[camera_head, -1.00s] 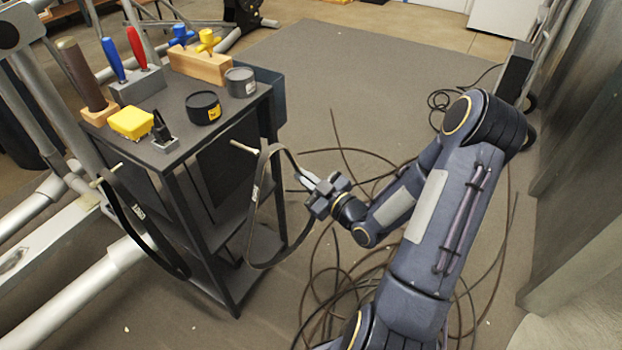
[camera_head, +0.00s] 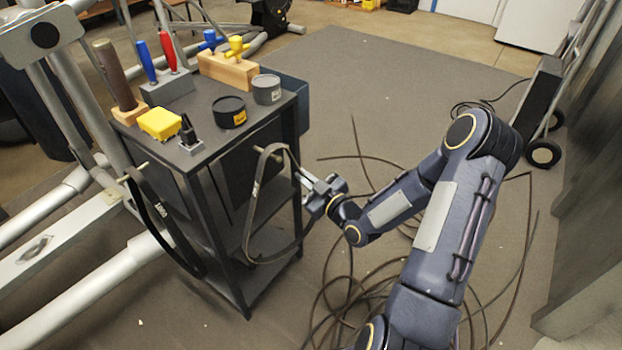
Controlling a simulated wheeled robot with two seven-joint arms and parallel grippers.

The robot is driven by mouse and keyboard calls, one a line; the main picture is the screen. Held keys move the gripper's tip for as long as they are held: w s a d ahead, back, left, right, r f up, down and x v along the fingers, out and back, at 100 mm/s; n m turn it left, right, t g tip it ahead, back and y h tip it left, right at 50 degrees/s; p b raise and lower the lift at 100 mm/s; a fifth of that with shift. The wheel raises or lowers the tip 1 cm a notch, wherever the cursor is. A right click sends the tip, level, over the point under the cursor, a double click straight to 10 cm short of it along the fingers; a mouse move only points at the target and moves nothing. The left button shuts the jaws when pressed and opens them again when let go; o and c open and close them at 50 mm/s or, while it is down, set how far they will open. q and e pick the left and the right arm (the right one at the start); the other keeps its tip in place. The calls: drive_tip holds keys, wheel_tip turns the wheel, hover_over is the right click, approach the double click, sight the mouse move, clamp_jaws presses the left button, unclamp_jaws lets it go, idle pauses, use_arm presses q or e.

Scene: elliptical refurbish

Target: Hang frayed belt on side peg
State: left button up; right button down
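The frayed belt (camera_head: 251,212) is a dark, narrow loop at the right side of the black cart. Its top bends close to the side peg (camera_head: 258,149); I cannot tell whether it rests on the peg or is only in front of it. The loop droops down beside the lower shelves. My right gripper (camera_head: 305,182) is shut on the belt's right-hand strand, just right of the cart. The fingertips are small and partly merge with the belt. My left gripper is not in view.
The cart top (camera_head: 203,146) holds a yellow block (camera_head: 160,123), two round tins, screwdrivers and a wooden block. Another dark belt (camera_head: 160,222) hangs from a left peg (camera_head: 137,172). Loose cables (camera_head: 330,290) lie on the floor. A wheeled trolley (camera_head: 543,110) stands at right.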

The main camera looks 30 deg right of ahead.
drive_tip(key=shift+w+a, duration=0.25)
drive_tip(key=shift+w, duration=0.25)
drive_tip(key=shift+w+a+f+b, duration=0.2)
drive_tip(key=shift+w+f+b, duration=0.4)
drive_tip(key=shift+f+b, duration=0.5)
drive_tip(key=shift+r, duration=0.2)
drive_tip(key=c, duration=1.6)
unclamp_jaws()
drive_tip(key=shift+o, duration=0.2)
drive_tip(key=shift+s, duration=0.1)
